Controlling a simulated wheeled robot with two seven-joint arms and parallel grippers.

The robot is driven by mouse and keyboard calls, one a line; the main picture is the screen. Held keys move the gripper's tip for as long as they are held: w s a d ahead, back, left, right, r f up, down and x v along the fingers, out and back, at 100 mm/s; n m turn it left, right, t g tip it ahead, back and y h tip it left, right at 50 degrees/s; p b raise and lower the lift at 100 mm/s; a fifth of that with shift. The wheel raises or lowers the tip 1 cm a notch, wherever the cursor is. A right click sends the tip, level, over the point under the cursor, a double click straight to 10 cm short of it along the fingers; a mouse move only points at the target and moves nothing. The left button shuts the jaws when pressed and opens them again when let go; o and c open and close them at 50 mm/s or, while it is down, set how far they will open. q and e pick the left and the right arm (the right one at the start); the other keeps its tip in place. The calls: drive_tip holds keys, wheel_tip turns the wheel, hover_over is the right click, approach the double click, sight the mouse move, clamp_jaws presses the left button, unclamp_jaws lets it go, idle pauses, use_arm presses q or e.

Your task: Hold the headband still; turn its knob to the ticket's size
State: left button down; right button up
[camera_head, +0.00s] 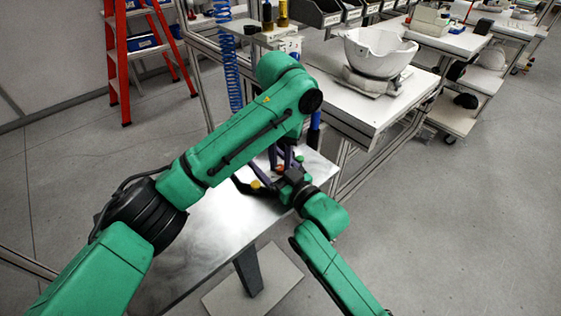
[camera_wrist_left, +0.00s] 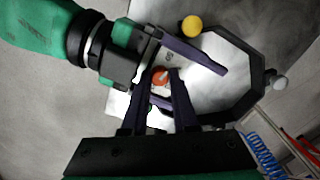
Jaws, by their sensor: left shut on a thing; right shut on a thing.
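The black angular headband (camera_wrist_left: 259,72) shows in the left wrist view above the metal table; in the head view my arms hide most of it, with a dark part (camera_head: 243,186) showing. Its orange-red knob (camera_wrist_left: 160,77) has a pale mark. My left gripper (camera_wrist_left: 160,78) comes from below in the wrist view, its dark fingers shut on either side of the knob. My right gripper (camera_wrist_left: 190,76) comes from the upper left, its purple fingers shut on the headband beside the knob. A pale printed scale lies by the knob, too small to read surely. I cannot make out a ticket.
A yellow round piece (camera_wrist_left: 191,26) and a pale round piece (camera_wrist_left: 279,83) sit at the headband. The metal table (camera_head: 205,228) has bare room at left. A bench with a white helmet shell (camera_head: 378,50) stands behind, near a blue coiled hose (camera_head: 229,60).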

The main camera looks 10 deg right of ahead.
sight(280, 167)
use_arm(q)
drive_tip(key=shift+w+n, duration=0.1)
drive_tip(key=shift+n, duration=1.2)
use_arm(e)
drive_tip(key=shift+f, duration=0.1)
use_arm(q)
drive_tip(key=c, duration=0.9)
unclamp_jaws()
drive_tip(key=shift+c, duration=0.2)
drive_tip(key=shift+r, duration=0.1)
wheel_tip(280, 167, up, 12)
